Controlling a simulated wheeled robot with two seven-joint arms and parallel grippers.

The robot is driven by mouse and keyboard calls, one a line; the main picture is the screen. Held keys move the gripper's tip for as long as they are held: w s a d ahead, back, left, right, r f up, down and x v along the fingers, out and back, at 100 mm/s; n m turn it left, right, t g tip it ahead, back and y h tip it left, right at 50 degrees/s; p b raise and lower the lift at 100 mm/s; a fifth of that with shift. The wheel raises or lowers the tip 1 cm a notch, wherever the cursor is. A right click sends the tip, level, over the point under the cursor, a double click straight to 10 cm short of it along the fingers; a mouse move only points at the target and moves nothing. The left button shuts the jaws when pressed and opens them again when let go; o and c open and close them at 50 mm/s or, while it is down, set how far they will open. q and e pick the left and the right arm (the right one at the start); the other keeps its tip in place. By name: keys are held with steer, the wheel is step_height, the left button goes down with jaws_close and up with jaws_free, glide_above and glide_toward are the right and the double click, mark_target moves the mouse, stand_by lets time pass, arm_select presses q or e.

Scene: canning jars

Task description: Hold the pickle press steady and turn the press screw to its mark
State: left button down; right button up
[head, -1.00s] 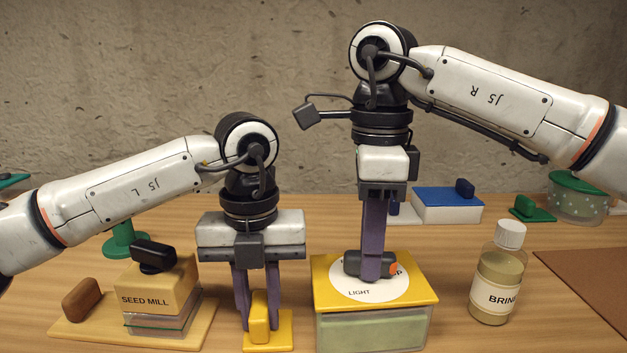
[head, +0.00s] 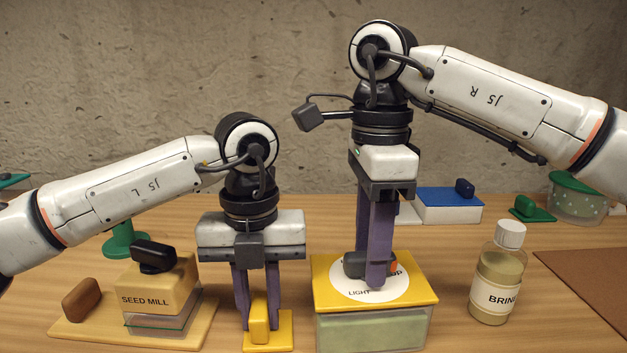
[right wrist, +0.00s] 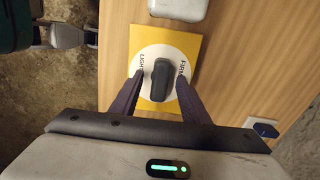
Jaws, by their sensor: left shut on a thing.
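The pickle press (head: 372,333) appears as a clear box with green contents and a yellow lid. A round white dial (head: 342,288) on the lid bears LIGHT and another label, partly covered. The dark press screw knob (head: 355,264) sits on the dial, its orange tip towards the right. My right gripper (head: 370,284) is down around the knob; in the right wrist view its fingers (right wrist: 158,84) stand either side of the knob (right wrist: 161,79) with gaps, so it is open. My left gripper (head: 258,322) is shut on a yellow upright handle (head: 259,335) left of the box.
A seed mill (head: 160,290) on a wooden board stands at the left. A brine bottle (head: 497,280) stands right of the press. A blue-lidded white box (head: 447,208) and a green-lidded tub (head: 577,200) are behind. A brown mat (head: 595,285) lies at the right.

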step_height(320, 180, up, 12)
stand_by(0.6)
arm_select(q)
steer(key=c, duration=1.5)
jaws_free()
steer(key=shift+r, duration=0.15)
